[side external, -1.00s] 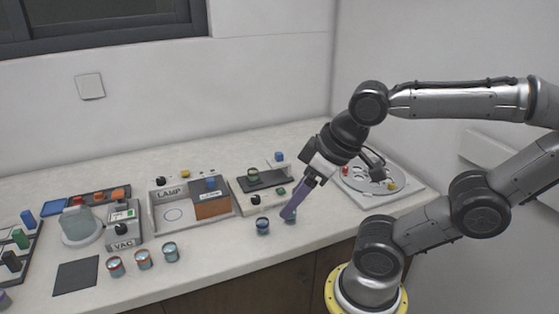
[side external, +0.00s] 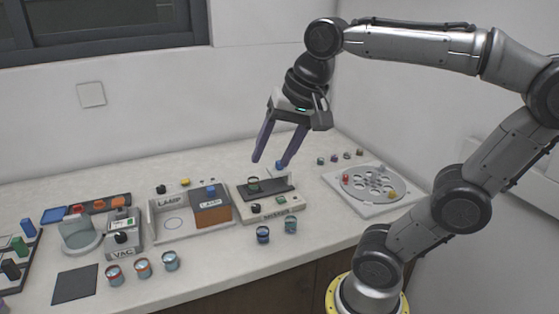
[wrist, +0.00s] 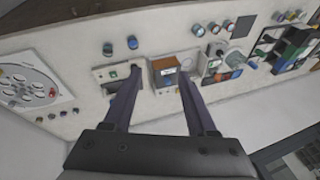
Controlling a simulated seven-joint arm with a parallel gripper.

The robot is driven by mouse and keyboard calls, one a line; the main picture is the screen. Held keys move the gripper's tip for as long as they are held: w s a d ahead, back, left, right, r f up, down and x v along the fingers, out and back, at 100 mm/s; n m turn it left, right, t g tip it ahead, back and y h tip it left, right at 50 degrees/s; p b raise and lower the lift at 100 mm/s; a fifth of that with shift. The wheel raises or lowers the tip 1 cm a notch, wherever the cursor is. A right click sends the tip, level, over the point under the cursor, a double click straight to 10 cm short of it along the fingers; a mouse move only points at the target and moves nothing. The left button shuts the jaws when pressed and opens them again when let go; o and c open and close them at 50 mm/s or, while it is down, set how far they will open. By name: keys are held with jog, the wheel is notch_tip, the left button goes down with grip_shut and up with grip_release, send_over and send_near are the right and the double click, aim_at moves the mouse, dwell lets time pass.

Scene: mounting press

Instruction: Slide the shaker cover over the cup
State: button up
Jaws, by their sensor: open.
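The shaker (side external: 272,207) is a pale box with a black knob and a green button on its front. A small dark green cup (side external: 253,184) stands on its black platform (side external: 272,187), towards the left. What looks like the cover, a pale piece with a blue knob (side external: 279,164), is at the platform's back right, beside the cup and partly behind a finger. My gripper (side external: 268,162) is open and empty, with its two purple fingers apart above the shaker. In the wrist view my gripper (wrist: 158,73) is open too, and a finger hides part of the shaker (wrist: 112,73).
Two jars (side external: 263,234) (side external: 290,225) stand in front of the shaker. Several small pieces (side external: 346,155) lie behind the tray. More jars (side external: 142,266) stand front left.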

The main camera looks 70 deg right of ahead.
jog(key=w+d+r+m+g, duration=0.2)
jog(key=w+d+r+m, duration=0.1)
jog(key=w+d+m, duration=0.45)
jog(key=m+g, duration=0.3)
jog(key=m, duration=0.6)
send_over(279, 173)
jog(key=d, duration=0.2)
notch_tip(279, 173, down, 10)
jog(key=shift+n, duration=0.25)
jog(key=f, duration=1.3)
jog(key=shift+w+d+f, duration=0.15)
jog(key=shift+w+f, duration=0.05)
jog(key=shift+w, duration=0.15)
grip_shut()
